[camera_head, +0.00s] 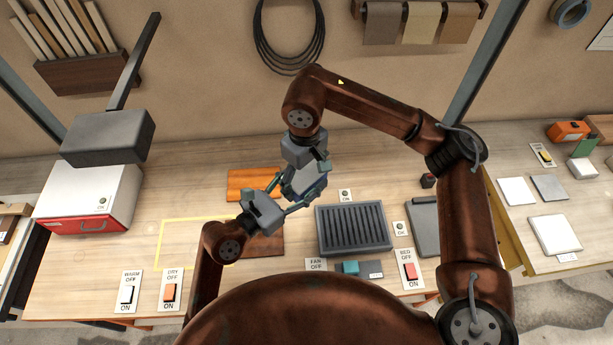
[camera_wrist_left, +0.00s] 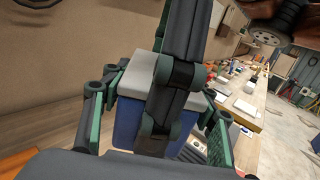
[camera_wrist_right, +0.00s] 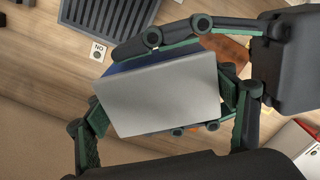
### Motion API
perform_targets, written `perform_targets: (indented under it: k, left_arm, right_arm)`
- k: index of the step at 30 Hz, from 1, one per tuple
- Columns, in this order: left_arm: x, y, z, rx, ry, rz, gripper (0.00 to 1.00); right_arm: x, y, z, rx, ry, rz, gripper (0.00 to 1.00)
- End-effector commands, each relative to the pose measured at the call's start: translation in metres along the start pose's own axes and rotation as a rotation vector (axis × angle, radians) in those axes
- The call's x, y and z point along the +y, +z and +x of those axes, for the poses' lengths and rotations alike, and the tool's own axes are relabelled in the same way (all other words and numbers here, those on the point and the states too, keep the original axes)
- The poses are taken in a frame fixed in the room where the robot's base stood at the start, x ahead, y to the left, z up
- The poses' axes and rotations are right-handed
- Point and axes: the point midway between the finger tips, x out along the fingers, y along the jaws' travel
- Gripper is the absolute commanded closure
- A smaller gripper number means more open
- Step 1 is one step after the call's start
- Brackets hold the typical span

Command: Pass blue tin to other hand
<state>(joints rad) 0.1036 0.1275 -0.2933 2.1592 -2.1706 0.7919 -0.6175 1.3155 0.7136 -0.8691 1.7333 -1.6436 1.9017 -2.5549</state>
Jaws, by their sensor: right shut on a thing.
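The blue tin (camera_head: 311,190) with a pale grey lid is held above the table, partly hidden by the grippers in the head view. My right gripper (camera_head: 310,174) is shut on it from above; the right wrist view shows the lid (camera_wrist_right: 165,95) between its two fingers. My left gripper (camera_head: 287,197) reaches in from the left with its fingers spread on either side of the tin. In the left wrist view the tin's blue body (camera_wrist_left: 128,122) lies between these fingers, behind a dark right finger. Whether the left fingers touch the tin is unclear.
Below lie a brown board (camera_head: 262,243), an orange board (camera_head: 248,182) and a dark ribbed tray (camera_head: 353,229). A white and red box (camera_head: 85,205) stands at the left. Switches line the front edge. A yellow outline (camera_head: 172,243) marks bare table.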

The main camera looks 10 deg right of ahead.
Motion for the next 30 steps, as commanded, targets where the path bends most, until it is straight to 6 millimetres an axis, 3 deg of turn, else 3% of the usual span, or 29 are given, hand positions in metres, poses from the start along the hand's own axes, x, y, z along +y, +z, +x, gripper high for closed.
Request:
perform_targets:
  k: [16, 17, 25, 30]
  left_arm:
    - [-0.0053, 0.0008, 0.0006, 0.000, -0.012, -0.002, 0.87]
    - [-0.0056, 0.0021, 0.0006, -0.003, -0.013, -0.002, 0.88]
    - [-0.0033, 0.0016, 0.0004, -0.003, -0.007, -0.001, 0.88]
    - [-0.0022, 0.0015, 0.0002, -0.003, -0.005, -0.001, 0.88]
  right_arm:
    - [-0.0007, -0.0025, -0.0011, 0.009, -0.002, -0.001, 0.60]
    - [-0.0007, -0.0026, -0.0012, 0.010, -0.002, -0.001, 0.22]
    - [-0.0004, -0.0013, -0.0006, 0.005, -0.001, 0.000, 0.04]
    - [-0.0002, -0.0008, -0.0003, 0.003, -0.001, 0.000, 0.03]
